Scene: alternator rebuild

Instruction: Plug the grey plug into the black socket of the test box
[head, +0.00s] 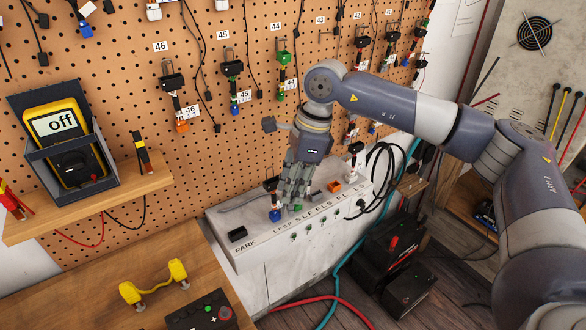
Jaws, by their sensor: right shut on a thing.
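The test box (253,252) is a long white box against the pegboard, with labels such as PARK on its slanted front edge. A black socket (237,233) sits on its top at the left end, above the PARK label. My right gripper (287,202) points down over the middle of the box top, close above it and to the right of that socket. It is shut on what seems to be the grey plug, which the fingers hide. A thin grey cable (241,203) lies along the box's back edge. My left gripper is not in view.
A blue connector (275,215) and an orange one (334,186) sit on the box top near my right gripper. A black cable loops at its right end. A multimeter (62,140) stands on the left shelf; a yellow handled part (154,281) lies on the bench.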

